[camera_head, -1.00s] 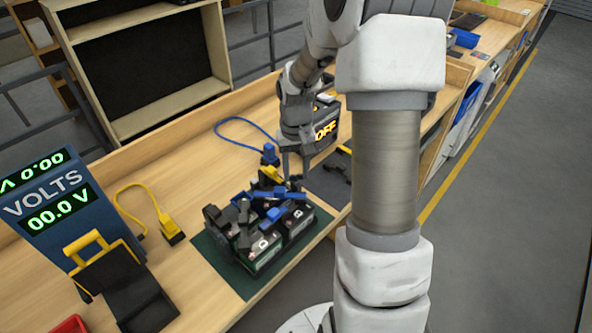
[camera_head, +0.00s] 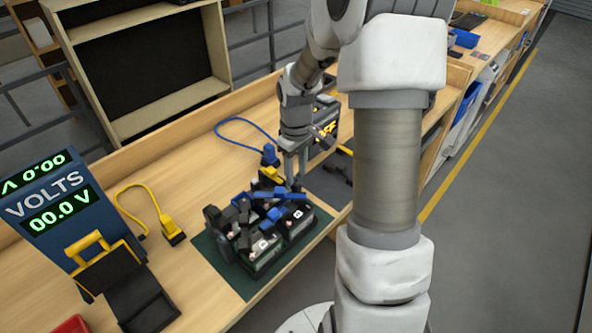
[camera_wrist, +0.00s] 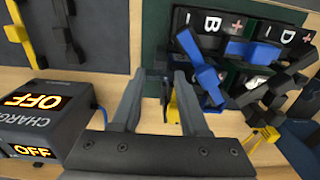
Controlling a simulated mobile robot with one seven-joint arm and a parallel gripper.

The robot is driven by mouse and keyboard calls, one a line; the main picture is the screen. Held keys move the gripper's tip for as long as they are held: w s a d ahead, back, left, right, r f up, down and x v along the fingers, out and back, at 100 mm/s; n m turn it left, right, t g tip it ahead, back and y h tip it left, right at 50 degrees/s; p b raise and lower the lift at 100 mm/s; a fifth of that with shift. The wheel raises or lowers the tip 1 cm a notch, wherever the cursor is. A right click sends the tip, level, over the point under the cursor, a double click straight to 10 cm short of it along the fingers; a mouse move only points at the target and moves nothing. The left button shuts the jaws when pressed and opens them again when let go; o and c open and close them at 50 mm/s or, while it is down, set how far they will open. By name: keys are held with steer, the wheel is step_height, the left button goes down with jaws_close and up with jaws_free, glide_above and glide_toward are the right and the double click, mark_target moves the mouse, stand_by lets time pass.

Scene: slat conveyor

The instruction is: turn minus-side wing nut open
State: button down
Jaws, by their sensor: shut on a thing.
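Several dark batteries marked with letters, plus and minus signs stand in a cluster, seen in the head view (camera_head: 268,252) and at the upper right of the wrist view (camera_wrist: 207,22). Blue, black and yellow clamp-like pieces lie across them. My gripper (camera_head: 296,184) points down at the cluster's far edge. In the wrist view my gripper (camera_wrist: 166,78) has its two fingertips on either side of a small dark piece, the wing nut (camera_wrist: 164,90), and is shut on it. The nut is small and partly hidden by the fingers. A yellow piece (camera_wrist: 173,110) shows behind it.
A charger reading OFF (camera_wrist: 38,115) stands close to my gripper. The blue voltmeter (camera_head: 62,215) reads 00.0 V at the left. A yellow-handled dark tray (camera_head: 135,295), a yellow cable (camera_head: 172,230) and a blue cable (camera_head: 245,122) lie on the wooden bench. The green mat (camera_head: 225,272) lies under the batteries.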

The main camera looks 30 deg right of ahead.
mark_target(296, 175)
stand_by(0.4)
steer(key=shift+c, duration=2)
jaws_free()
step_height(296, 175, up, 18)
steer(key=shift+f, duration=0.25)
